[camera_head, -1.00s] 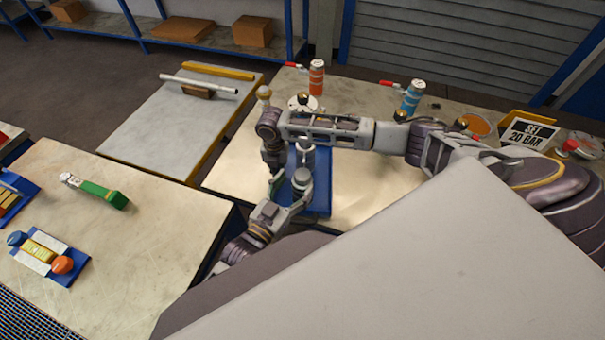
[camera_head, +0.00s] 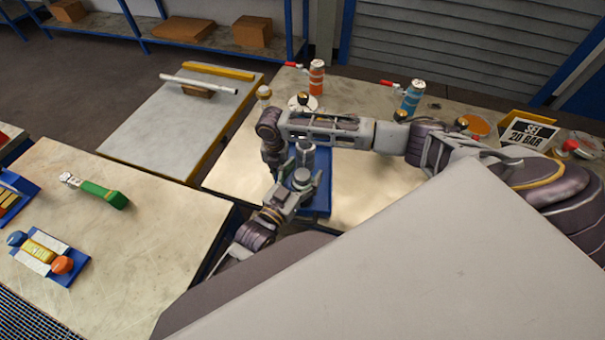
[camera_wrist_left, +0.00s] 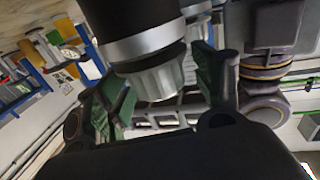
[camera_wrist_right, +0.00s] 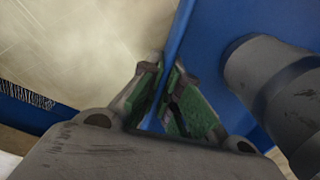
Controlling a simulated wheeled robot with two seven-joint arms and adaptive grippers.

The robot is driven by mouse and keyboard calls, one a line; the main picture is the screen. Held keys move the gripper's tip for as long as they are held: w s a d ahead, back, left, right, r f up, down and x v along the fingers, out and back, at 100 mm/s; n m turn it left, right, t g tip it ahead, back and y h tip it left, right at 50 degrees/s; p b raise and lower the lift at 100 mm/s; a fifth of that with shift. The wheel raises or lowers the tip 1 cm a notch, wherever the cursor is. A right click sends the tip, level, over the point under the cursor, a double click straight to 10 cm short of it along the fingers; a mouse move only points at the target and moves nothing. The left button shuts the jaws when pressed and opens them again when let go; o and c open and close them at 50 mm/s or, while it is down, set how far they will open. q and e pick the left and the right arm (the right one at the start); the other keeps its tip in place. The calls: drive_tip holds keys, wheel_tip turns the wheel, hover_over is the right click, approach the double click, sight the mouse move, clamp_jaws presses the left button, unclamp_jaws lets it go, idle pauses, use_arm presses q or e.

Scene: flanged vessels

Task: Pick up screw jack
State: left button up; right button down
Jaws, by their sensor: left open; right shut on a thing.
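The blue tray (camera_head: 320,197) lies on the far table under my arms. Grey cylindrical parts (camera_head: 305,152) stand over it; I cannot tell for certain which is the screw jack. In the left wrist view, a dark cylinder with a pale ring and ribbed pale end (camera_wrist_left: 155,78) sits between the open fingers of my left gripper (camera_wrist_left: 165,90); contact is unclear. My right gripper (camera_wrist_right: 172,95) is shut on the thin blue edge of the tray, which also shows in the right wrist view (camera_wrist_right: 215,50). A dark grey cylinder (camera_wrist_right: 275,85) is beside it.
An orange can (camera_head: 316,76) and a blue can (camera_head: 412,97) stand behind my right arm.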

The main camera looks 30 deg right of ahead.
idle(0.5)
use_arm(q)
clamp_jaws()
idle(0.3)
drive_tip(key=shift+r, duration=0.1)
